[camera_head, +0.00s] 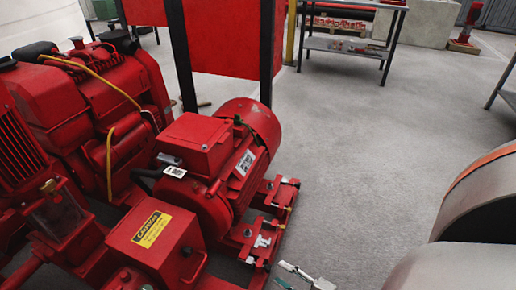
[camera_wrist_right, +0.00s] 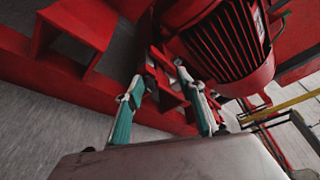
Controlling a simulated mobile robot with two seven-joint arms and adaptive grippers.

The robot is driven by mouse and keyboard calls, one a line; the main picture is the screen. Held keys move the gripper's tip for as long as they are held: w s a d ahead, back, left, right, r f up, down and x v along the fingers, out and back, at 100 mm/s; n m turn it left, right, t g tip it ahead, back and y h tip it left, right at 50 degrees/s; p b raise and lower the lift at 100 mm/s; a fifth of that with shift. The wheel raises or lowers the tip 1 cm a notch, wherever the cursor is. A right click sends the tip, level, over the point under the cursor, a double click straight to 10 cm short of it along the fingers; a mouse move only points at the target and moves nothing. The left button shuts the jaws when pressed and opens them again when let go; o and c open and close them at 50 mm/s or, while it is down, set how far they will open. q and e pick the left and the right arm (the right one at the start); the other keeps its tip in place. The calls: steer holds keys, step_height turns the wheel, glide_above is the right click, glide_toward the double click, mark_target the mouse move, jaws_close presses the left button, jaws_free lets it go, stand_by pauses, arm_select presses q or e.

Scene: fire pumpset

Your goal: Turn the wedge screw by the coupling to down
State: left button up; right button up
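The red motor (camera_head: 215,150) stands on a red base, with a red box bearing a yellow caution label (camera_head: 151,229), which looks like the coupling cover, beside it. Silver screw-like fittings (camera_head: 262,241) sit along the base edge near that box; which way the wedge screw points is too small to tell. My right gripper (camera_head: 303,278) is at the bottom of the head view, just right of the base and apart from the fittings. In the right wrist view my right gripper (camera_wrist_right: 167,85) has its two green-padded fingers spread, with red base brackets beyond them. My left gripper is not seen.
The red engine (camera_head: 85,95) with a yellow hose fills the left. A red panel (camera_head: 225,35) on dark posts stands behind the motor. A metal table (camera_head: 345,46) is at the back. The grey floor (camera_head: 370,160) right of the base is clear.

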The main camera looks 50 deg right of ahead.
mark_target(268, 268)
step_height(268, 268, down, 3)
steer(key=s, duration=0.3)
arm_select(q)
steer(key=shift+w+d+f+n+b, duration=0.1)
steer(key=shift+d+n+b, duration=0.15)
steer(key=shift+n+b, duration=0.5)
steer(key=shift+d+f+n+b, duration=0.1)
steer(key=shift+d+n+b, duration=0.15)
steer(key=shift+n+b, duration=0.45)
arm_select(e)
steer(key=w+f, duration=0.2)
steer(key=w, duration=0.5)
steer(key=shift+w+d+f+m+g, duration=0.3)
steer(key=shift+f, duration=0.05)
jaws_close()
